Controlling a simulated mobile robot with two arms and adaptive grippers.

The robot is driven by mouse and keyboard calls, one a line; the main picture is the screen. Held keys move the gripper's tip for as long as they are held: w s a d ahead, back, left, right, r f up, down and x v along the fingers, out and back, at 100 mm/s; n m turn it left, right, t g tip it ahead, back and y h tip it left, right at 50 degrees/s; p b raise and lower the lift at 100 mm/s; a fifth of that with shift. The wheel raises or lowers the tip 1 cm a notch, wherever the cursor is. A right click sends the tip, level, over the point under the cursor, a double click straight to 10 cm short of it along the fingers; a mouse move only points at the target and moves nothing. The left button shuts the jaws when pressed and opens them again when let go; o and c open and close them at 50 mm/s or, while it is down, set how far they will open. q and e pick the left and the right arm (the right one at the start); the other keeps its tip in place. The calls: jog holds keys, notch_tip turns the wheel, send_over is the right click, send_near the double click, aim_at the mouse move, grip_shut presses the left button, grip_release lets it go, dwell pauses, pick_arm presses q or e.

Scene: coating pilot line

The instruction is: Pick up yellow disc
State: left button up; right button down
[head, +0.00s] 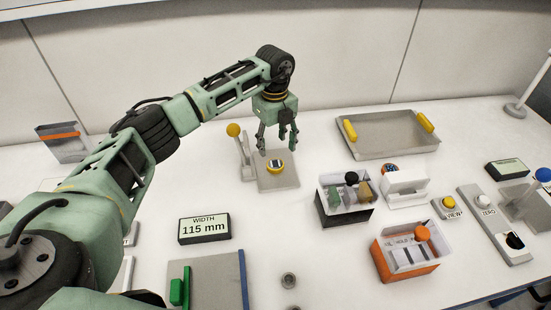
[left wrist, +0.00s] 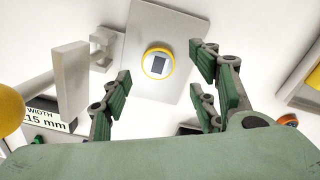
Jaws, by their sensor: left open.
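The yellow disc (head: 275,166) lies on a grey plate (head: 290,182) in the head view. It has a yellow rim and a pale face with a dark square, clearest in the left wrist view (left wrist: 158,62). My left gripper (head: 278,148) is open and empty, pointing down just above the disc. In the left wrist view its fingers (left wrist: 163,92) are spread, with the disc ahead of the gap between them. They appear apart from the disc. My right gripper is in neither view.
A lever with a yellow knob (head: 233,130) stands at the plate's left edge, close to my left gripper. A tray with yellow handles (head: 365,148) is at the back right. A black-sided box (head: 345,213) and an orange box (head: 405,265) stand right. A width display (head: 205,228) sits in front.

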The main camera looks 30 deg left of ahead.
aim_at(274, 164)
pick_arm(q)
jog(key=shift+s+d+f, duration=0.1)
jog(key=shift+s+f, duration=0.15)
jog(key=shift+f, duration=0.15)
jog(key=f+p, duration=0.1)
jog(key=f, duration=0.2)
jog(key=f+p, duration=0.1)
jog(key=shift+s+f+p, duration=0.35)
jog(key=shift+s, duration=0.05)
jog(key=shift+f, duration=0.45)
jog(key=c, duration=0.8)
jog(key=shift+c, duration=1.2)
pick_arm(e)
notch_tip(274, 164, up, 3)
